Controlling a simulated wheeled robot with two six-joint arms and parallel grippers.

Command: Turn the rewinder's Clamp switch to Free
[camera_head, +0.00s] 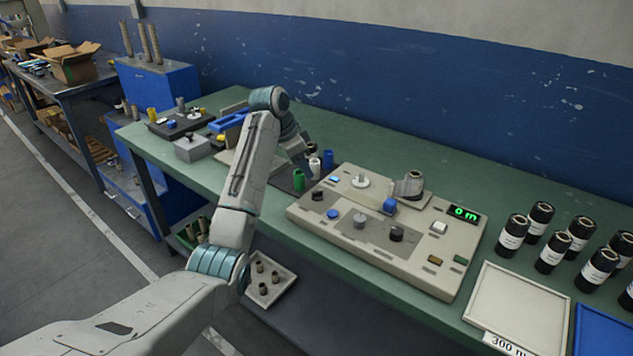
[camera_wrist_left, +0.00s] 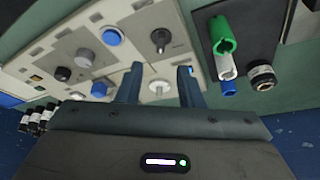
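The rewinder (camera_head: 300,215) is a beige panel on the green bench, with several knobs and buttons. It shows a black knob (camera_head: 397,234), a grey knob (camera_head: 359,221), a blue knob (camera_head: 333,214) and a dark switch (camera_head: 318,195). Their labels are too small to read, so I cannot tell which is the Clamp switch. My right gripper is not in view.
Green, white and blue spools (camera_head: 328,159) stand on a dark plate at the panel's left. Several black labelled rolls (camera_head: 541,218) and a beige tray (camera_head: 518,300) are at the right. A wall runs behind the bench. Other parts (camera_head: 190,148) lie farther left.

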